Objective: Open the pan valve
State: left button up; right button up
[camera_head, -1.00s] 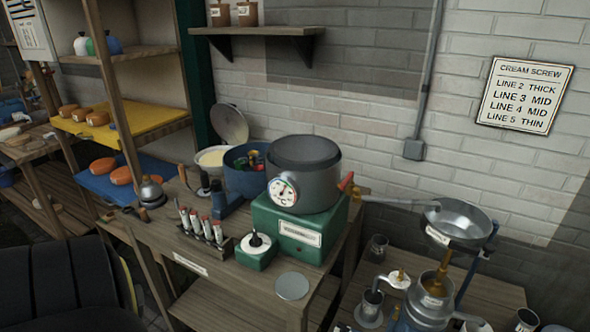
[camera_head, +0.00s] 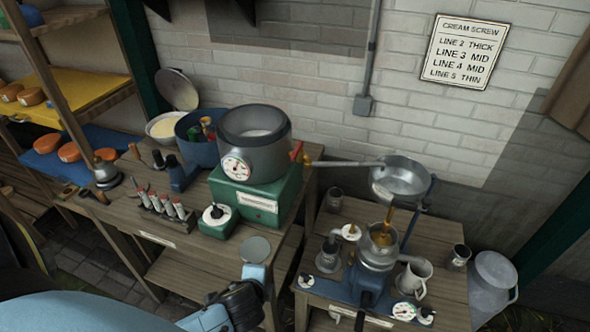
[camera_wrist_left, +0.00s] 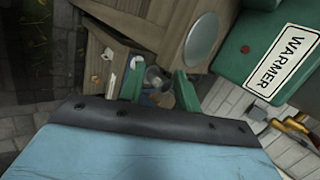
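The grey pan (camera_head: 256,135) sits on the green warmer (camera_head: 262,197), with pale liquid inside and a round gauge on its front. The pan valve, with a red lever (camera_head: 296,150) and a brass outlet (camera_head: 307,160), is on the pan's right side. The lever points upward at a tilt. I see no flow at the outlet. My left gripper (camera_head: 250,285) is low in front of the bench, near the silver disc and away from the valve. In the left wrist view its green fingers (camera_wrist_left: 159,86) are apart with nothing gripped. My right gripper is not in view.
A long grey spout (camera_head: 345,163) runs from beside the outlet to a metal bowl (camera_head: 400,180) above the separator (camera_head: 378,248). A silver disc (camera_head: 256,249) lies at the bench front. A knob box (camera_head: 217,217) and a rack of vials (camera_head: 163,206) stand left of it.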

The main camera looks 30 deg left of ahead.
pick_arm(q)
notch_tip(320, 180, up, 10)
jog(key=w+m+t+y+p, duration=0.1)
jog(key=w+m+t, duration=0.1)
jog(key=w+m, duration=0.1)
jog(key=m+t+h+p, duration=0.1)
jog(key=m+t, duration=0.7)
jog(key=m, duration=1)
send_near(292, 159)
jog(key=shift+n, duration=0.3)
jog(key=p+x, duration=0.1)
jog(key=x, duration=1.1)
jog(key=shift+w, duration=0.15)
jog(key=shift+r, duration=0.1)
grip_shut()
